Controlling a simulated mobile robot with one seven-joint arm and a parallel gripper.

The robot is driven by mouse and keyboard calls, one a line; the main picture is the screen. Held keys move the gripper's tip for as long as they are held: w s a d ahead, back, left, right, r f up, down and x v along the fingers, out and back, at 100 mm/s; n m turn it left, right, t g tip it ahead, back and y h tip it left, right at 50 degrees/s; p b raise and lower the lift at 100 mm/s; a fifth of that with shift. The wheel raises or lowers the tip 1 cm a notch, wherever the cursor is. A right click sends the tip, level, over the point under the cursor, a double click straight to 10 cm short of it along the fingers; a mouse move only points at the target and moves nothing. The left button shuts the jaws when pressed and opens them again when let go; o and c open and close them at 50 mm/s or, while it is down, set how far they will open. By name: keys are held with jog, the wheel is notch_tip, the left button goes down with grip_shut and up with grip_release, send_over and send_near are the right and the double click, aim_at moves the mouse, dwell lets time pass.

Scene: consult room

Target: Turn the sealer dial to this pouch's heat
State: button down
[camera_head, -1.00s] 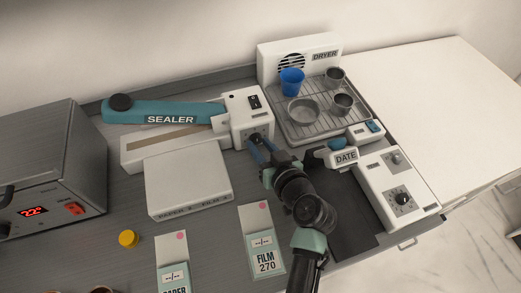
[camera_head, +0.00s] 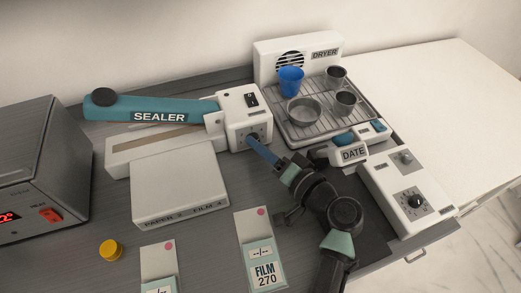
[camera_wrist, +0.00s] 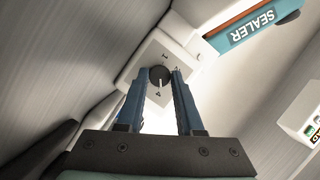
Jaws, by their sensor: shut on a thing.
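The sealer has a teal arm (camera_head: 150,108) and a white control box (camera_head: 240,113). Its dark dial (camera_wrist: 160,75) sits on the box's front face, with a light pointer line towards a mark that looks like 4 at the picture's bottom side. My gripper (camera_head: 257,147) is shut on the dial, one blue finger on each side; it also shows in the wrist view (camera_wrist: 159,82). In the head view the fingers partly hide the dial. A pouch labelled FILM 270 (camera_head: 254,226) lies in front. A white box (camera_head: 178,178) reads PAPER 2, FILM 4, small and faint.
A second pouch (camera_head: 157,262), partly cut off, and a yellow cap (camera_head: 111,250) lie front left. A grey heater-like unit (camera_head: 42,160) stands left. A dryer rack (camera_head: 325,118) with cups stands behind; the DATE stamper (camera_head: 352,153) and a white dial unit (camera_head: 400,195) are right of my arm.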

jog(key=shift+m, duration=0.5)
jog(key=c, duration=0.5)
grip_release()
jog(key=shift+c, duration=0.2)
jog(key=v, duration=0.4)
jog(key=b+v, duration=0.1)
jog(key=v, duration=0.8)
jog(key=shift+d+f, duration=0.1)
jog(key=shift+f, duration=0.2)
